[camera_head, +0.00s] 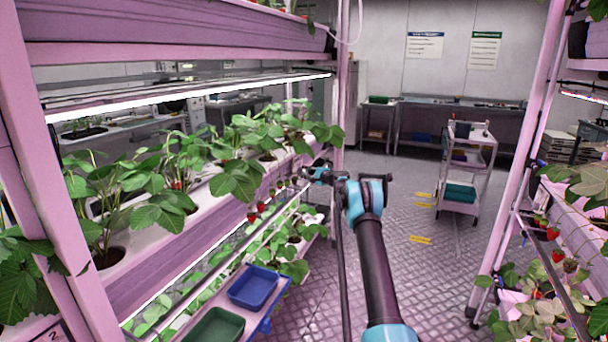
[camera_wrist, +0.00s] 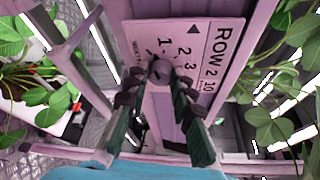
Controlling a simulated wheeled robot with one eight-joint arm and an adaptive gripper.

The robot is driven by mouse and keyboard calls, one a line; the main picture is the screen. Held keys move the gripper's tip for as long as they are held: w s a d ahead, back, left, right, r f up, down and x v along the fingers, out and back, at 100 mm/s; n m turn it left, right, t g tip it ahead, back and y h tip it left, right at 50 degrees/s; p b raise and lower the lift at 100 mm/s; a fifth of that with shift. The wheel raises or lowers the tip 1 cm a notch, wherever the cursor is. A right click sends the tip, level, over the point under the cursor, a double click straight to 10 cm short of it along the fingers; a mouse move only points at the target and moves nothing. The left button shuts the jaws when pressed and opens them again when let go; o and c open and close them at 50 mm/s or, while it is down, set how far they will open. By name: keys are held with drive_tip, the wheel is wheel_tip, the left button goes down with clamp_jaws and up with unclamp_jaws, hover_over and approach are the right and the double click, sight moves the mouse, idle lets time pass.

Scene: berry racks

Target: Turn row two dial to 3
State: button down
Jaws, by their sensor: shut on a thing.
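The row two dial (camera_wrist: 161,70) is a small grey knob on a pale pink plate (camera_wrist: 205,32) marked "ROW 2" in the wrist view. The numbers 1, 2 and 3 stand in an arc beside the knob, with a black triangle near them. My gripper (camera_wrist: 158,92) has its two dark fingers on either side of the knob and is shut on it. I cannot tell which number the dial is set to. In the head view my gripper (camera_head: 308,174) is at the far end of the left rack; the dial cannot be made out there.
The left rack (camera_head: 210,210) holds strawberry plants, with leaves (camera_wrist: 285,35) close beside the plate. A blue tray (camera_head: 253,288) and a green tray (camera_head: 213,328) sit low on it. A cart (camera_head: 470,165) stands beyond in the aisle.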

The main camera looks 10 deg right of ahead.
drive_tip(key=m+g, duration=0.2)
drive_tip(key=m, duration=0.1)
drive_tip(key=shift+w+d+r, duration=0.1)
drive_tip(key=shift+r, duration=0.05)
drive_tip(key=shift+m+g, duration=0.6)
drive_tip(key=shift+m, duration=0.8)
drive_tip(key=c, duration=1.3)
unclamp_jaws()
drive_tip(key=shift+r, duration=0.1)
drive_tip(key=v, duration=1.2)
drive_tip(key=shift+w+d, duration=0.1)
drive_tip(key=shift+w, duration=0.05)
